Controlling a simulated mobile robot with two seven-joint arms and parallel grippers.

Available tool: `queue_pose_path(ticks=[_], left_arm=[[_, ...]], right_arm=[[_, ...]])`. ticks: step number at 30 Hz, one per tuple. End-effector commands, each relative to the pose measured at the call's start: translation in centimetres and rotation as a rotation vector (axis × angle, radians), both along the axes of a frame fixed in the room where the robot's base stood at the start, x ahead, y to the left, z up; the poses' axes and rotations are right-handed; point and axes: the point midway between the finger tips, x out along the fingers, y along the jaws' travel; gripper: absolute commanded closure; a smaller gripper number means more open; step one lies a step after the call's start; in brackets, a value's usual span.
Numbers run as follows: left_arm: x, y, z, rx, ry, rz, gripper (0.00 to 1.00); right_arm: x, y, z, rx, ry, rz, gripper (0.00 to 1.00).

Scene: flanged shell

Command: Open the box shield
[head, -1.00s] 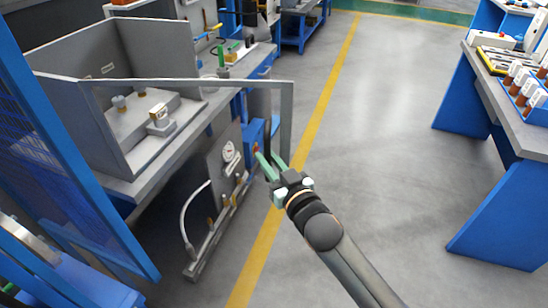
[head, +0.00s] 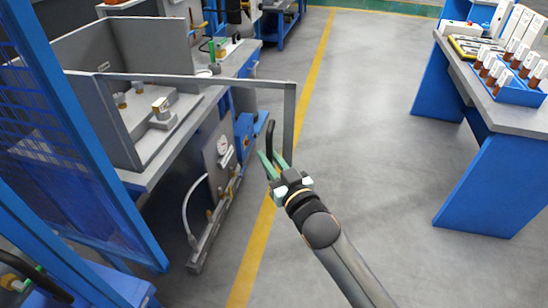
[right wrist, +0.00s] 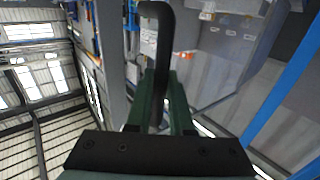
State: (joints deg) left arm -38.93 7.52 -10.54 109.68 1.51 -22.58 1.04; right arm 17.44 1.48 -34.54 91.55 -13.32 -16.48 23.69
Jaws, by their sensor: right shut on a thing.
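The box (head: 118,125) is a grey open-topped metal box on the workbench at the left of the head view, with metal fittings (head: 163,108) inside. Its shield (head: 195,78) shows as a thin grey frame reaching out past the box to the right, its right upright (head: 289,120) over the aisle. A black bar handle (head: 270,137) hangs by that upright. My right gripper (head: 274,164) is shut on the handle with its green fingers. In the right wrist view the curved black handle (right wrist: 164,45) runs between the fingers (right wrist: 160,100).
A blue mesh panel (head: 70,150) stands close at the left. A gauge panel (head: 221,150) and a pale hose (head: 188,205) are below the bench. A blue table (head: 480,180) with trays stands at the right. The grey aisle floor (head: 370,150) between is clear.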

Motion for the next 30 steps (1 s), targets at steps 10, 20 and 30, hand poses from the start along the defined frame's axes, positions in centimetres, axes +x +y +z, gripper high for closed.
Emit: queue_pose_path(ticks=[10, 20, 30], left_arm=[[0.0, -0.01, 0.06, 0.0, 0.0, 0.0, 1.0], [0.01, -0.02, 0.06, 0.0, 0.0, 0.0, 1.0], [0.02, -0.01, 0.06, 0.0, 0.0, 0.0, 1.0]], right_arm=[[-0.12, 0.73, 0.34, 0.006, -0.006, 0.009, 1.0], [-0.12, 0.73, 0.36, 0.005, -0.007, 0.009, 0.77], [-0.02, 0.46, 0.15, 0.002, -0.003, 0.003, 0.51]])
